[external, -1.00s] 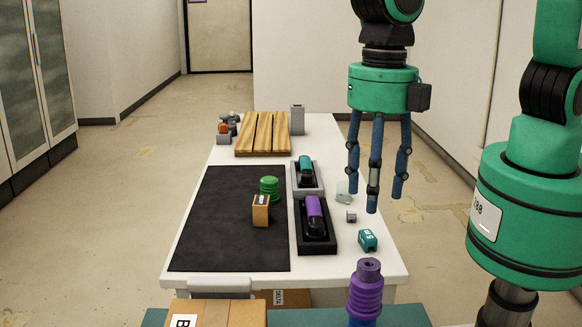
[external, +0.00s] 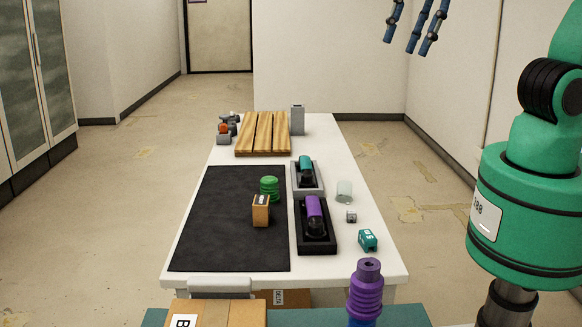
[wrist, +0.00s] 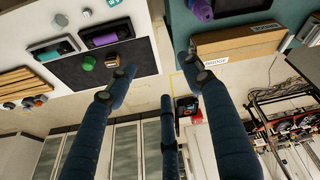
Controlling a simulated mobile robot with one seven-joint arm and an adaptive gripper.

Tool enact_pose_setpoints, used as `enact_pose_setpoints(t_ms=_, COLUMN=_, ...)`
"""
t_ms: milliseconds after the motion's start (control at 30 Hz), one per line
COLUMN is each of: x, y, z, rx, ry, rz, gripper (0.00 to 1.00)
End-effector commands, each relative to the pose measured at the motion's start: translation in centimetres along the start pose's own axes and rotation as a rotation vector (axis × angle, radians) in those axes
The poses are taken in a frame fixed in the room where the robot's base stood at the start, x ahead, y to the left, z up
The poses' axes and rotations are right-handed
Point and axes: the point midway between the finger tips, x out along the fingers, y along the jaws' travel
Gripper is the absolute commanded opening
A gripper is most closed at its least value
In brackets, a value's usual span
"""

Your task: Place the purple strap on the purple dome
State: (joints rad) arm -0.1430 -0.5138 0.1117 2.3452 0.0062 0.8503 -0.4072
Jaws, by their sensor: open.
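A purple rounded cylinder (external: 314,211) lies in a black tray (external: 333,246) on the white table; it also shows in the wrist view (wrist: 104,40). A purple ribbed piece (external: 368,284) stands on a blue base at the front, over a teal surface; it also shows at the top of the wrist view (wrist: 201,9). I cannot tell which of these is the strap or the dome. My gripper (external: 409,46) is open and empty, high up at the upper right, away from both. Its blue fingers spread apart in the wrist view (wrist: 160,80).
A black mat (external: 225,245) covers the table's left part, with a green ribbed piece (external: 269,188) and a tan block (external: 261,210). A teal cylinder (external: 306,165) lies in a grey tray. A teal block (external: 367,240) and a clear cylinder (external: 344,191) are at the right. Wooden slats (external: 263,134) lie behind.

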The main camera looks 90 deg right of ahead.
Motion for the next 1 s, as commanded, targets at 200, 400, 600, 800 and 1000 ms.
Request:
enact_pose_setpoints(t_ms=200, x=-4.0, y=1.1, z=4.5, rx=0.289, ry=0.070, rz=0.056, gripper=0.51)
enact_pose_setpoints(t_ms=400, x=-5.9, y=1.2, z=7.3, rx=0.470, ry=0.114, rz=0.084, gripper=0.51)
enact_pose_setpoints(t_ms=600, x=-6.4, y=1.2, z=8.3, rx=0.533, ry=0.129, rz=0.092, gripper=0.51)
enact_pose_setpoints(t_ms=800, x=-6.4, y=1.2, z=8.3, rx=0.535, ry=0.129, rz=0.092, gripper=0.51)
enact_pose_setpoints(t_ms=1000, x=-6.1, y=1.2, z=8.4, rx=0.534, ry=0.129, rz=0.092, gripper=0.51)
